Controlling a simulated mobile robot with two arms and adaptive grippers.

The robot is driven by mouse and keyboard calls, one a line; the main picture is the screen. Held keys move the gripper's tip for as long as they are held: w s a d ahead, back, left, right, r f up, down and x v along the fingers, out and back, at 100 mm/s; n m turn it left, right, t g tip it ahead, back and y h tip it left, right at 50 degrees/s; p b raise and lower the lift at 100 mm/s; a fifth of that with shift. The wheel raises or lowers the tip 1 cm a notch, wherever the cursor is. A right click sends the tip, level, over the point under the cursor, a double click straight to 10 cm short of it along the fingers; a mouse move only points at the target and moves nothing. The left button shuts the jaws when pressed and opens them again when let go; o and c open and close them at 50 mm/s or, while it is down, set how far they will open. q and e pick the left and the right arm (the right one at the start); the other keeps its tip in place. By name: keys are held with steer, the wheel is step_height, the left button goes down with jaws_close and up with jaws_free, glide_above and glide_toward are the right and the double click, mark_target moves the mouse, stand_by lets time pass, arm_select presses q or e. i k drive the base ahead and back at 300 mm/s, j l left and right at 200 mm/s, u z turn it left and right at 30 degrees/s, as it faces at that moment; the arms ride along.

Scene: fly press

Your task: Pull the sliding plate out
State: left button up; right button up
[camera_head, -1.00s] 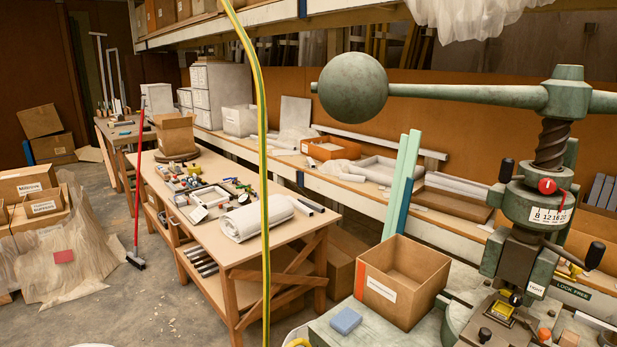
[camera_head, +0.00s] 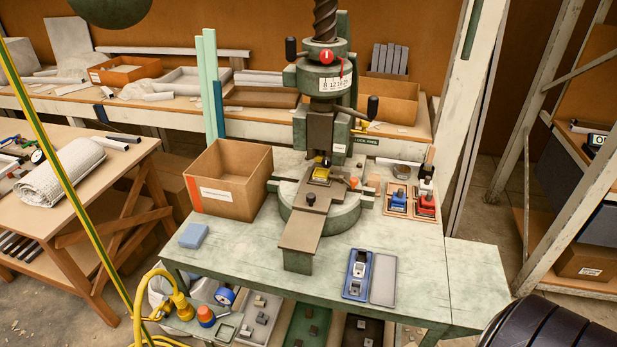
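The fly press (camera_head: 323,140) stands in the middle of the green bench. The sliding plate (camera_head: 302,230) is a flat brown-grey bar on the press's round base (camera_head: 345,215). It runs from under the ram towards the front, its near end over the bench top. A black knob (camera_head: 311,198) stands on the plate. A yellow piece (camera_head: 321,174) sits at its far end, under the ram. Neither of my grippers shows in the view.
An open cardboard box (camera_head: 230,185) and a blue block (camera_head: 193,236) are left of the press. A blue tray (camera_head: 357,274) and a grey tray (camera_head: 384,279) lie at the front right. Red and blue items stand in wooden holders (camera_head: 411,203). A yellow hose hangs at left.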

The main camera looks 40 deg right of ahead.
mark_target(323, 185)
steer(key=i+l+z, duration=0.1)
steer(key=z, duration=0.7)
steer(key=i+z, duration=0.15)
steer(key=z, duration=0.25)
steer(key=i+z, duration=0.1)
steer(key=z, duration=0.3)
steer(key=i, duration=0.15)
